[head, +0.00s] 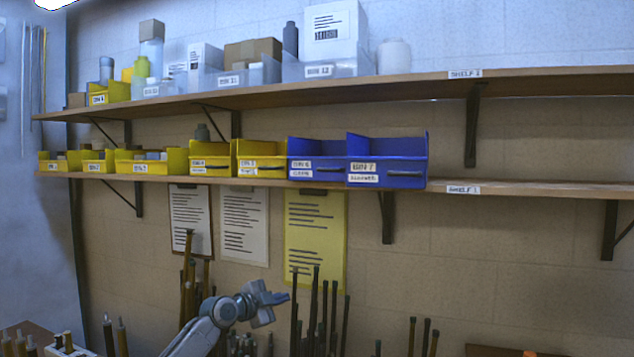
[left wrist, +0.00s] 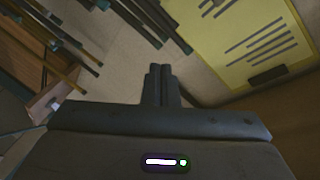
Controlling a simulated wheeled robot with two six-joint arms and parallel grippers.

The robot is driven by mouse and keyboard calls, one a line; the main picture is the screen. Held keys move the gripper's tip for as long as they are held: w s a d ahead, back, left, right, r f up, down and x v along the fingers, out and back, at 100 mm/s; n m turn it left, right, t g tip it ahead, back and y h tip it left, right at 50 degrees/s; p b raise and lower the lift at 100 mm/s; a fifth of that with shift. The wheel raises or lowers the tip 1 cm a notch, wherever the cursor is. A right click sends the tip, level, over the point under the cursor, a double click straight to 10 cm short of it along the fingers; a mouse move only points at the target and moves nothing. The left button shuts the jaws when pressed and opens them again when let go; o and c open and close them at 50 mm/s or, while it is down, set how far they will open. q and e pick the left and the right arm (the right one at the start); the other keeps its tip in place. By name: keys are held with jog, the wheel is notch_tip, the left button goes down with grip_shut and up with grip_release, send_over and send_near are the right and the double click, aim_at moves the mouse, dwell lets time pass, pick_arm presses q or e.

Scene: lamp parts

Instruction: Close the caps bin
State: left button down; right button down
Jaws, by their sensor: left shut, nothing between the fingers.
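Drawer-like bins stand in a row on the lower shelf: two yellow ones with dark handles (head: 211,160) (head: 261,160) and two blue ones, the left blue bin (head: 314,162) and the right blue bin (head: 388,160). Their small lower labels are too blurred to tell which one reads caps. The right blue bin shows its open top and its front stands at the shelf edge. My left gripper (head: 277,299) is below the shelf, in front of the wall, shut and empty, well apart from the bins. Its closed fingers also show in the left wrist view (left wrist: 160,84). My right gripper is not in view.
Small open yellow bins (head: 150,161) stand at the left of the lower shelf (head: 520,187). The upper shelf (head: 420,84) holds boxes and clear bins. A yellow sheet (head: 316,235) hangs behind my left gripper. Dark upright rods (head: 323,310) stand close beside it. The lower shelf's right part is clear.

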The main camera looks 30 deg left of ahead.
aim_at(330, 158)
pick_arm(q)
jog(key=s+d+r+m+h, duration=0.35)
jog(key=s+r, duration=0.25)
jog(key=r, duration=0.5)
jog(key=s+d+r+m+h+b, duration=0.15)
jog(key=s+d+r+m, duration=0.3)
jog(key=r, duration=0.65)
jog(key=s+d+r+m+h, duration=0.3)
jog(key=s+r+m, duration=0.25)
jog(key=r, duration=0.55)
jog(key=shift+t, duration=0.4)
jog(key=p+x, duration=0.3)
jog(key=a+p+x, duration=0.1)
jog(key=p+x, duration=0.3)
jog(key=w+p+x, duration=0.1)
jog(key=p+x, duration=0.2)
jog(key=x, duration=0.1)
jog(key=shift+w+a+r, duration=0.1)
jog(key=shift+w+a, duration=0.05)
jog(key=shift+a, duration=0.05)
jog(key=shift+w+a+p, duration=0.15)
jog(key=shift+w+p, duration=0.2)
jog(key=shift+w, duration=0.05)
